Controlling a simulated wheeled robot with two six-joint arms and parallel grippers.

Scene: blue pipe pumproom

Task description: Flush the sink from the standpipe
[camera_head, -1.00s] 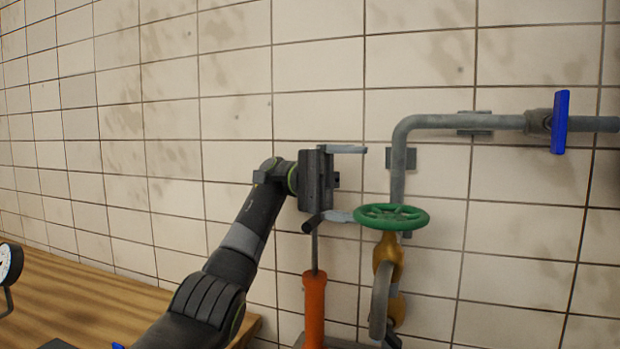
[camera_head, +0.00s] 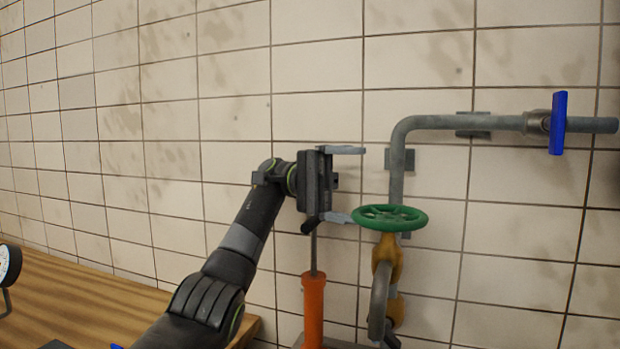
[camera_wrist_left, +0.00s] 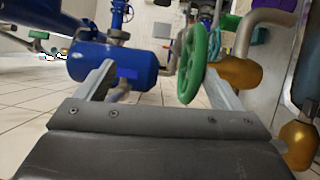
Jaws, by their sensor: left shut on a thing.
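The green handwheel (camera_head: 390,218) lies flat on top of a brass valve (camera_head: 387,258) on the grey standpipe (camera_head: 397,175); a curved grey spout (camera_head: 379,300) hangs below. My left gripper (camera_head: 345,184) is left of the wheel, one finger above the other, the lower fingertip at the wheel's near rim. In the left wrist view the handwheel (camera_wrist_left: 190,62) appears edge-on beside the right finger of the gripper (camera_wrist_left: 160,82). The fingers stand well apart; the exact contact with the rim is hard to see. The sink cannot be clearly made out. My right gripper is out of view.
A blue lever (camera_head: 558,122) sits on the upper pipe at the right. An orange cylinder with a thin rod (camera_head: 313,310) stands below my left gripper. A wooden counter (camera_head: 90,295) with a gauge (camera_head: 8,266) is at left. The tiled wall is close behind.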

